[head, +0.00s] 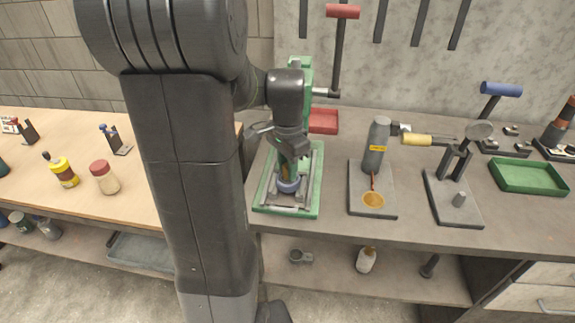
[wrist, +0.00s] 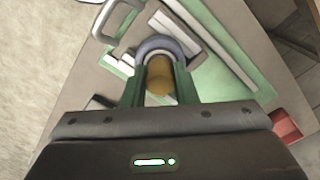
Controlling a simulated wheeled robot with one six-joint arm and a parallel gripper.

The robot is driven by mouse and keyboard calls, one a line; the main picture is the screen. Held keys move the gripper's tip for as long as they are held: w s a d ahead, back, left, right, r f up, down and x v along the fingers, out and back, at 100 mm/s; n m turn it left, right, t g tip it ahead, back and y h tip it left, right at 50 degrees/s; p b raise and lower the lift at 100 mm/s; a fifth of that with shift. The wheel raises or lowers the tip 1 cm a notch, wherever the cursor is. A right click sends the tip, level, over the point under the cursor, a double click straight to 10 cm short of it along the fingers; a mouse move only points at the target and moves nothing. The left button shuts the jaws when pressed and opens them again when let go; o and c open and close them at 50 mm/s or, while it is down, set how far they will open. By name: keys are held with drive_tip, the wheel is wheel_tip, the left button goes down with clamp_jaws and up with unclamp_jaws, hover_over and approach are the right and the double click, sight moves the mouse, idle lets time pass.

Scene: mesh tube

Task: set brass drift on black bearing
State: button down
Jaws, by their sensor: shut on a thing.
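The brass drift (wrist: 159,76) is a golden-brown cylinder between the fingers of my gripper (wrist: 160,84) in the wrist view. My gripper is shut on it. In the head view my gripper (head: 289,160) points down over the green press, and a bit of the brass drift (head: 286,173) shows below it, roughly upright. The bearing (wrist: 168,43) is a dark blue-grey ring just beyond the drift. In the head view the bearing (head: 289,186) sits on the press bed directly below the drift. I cannot tell whether the drift touches it; the fingers and drift hide part of the ring.
The green press base (head: 264,197) with grey bars surrounds the bearing, and its column rises behind my gripper. A red tray (head: 324,121) stands behind right. A grey plate with a cylinder (head: 375,146) stands to the right, with bare bench between.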

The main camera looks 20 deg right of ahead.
drive_tip(key=shift+f, duration=0.3)
drive_tip(key=c, duration=1.1)
unclamp_jaws()
drive_tip(key=shift+o, duration=0.2)
wheel_tip(320, 180, up, 14)
drive_tip(key=shift+f, duration=0.1)
wheel_tip(320, 180, down, 14)
drive_tip(key=shift+r, duration=0.25)
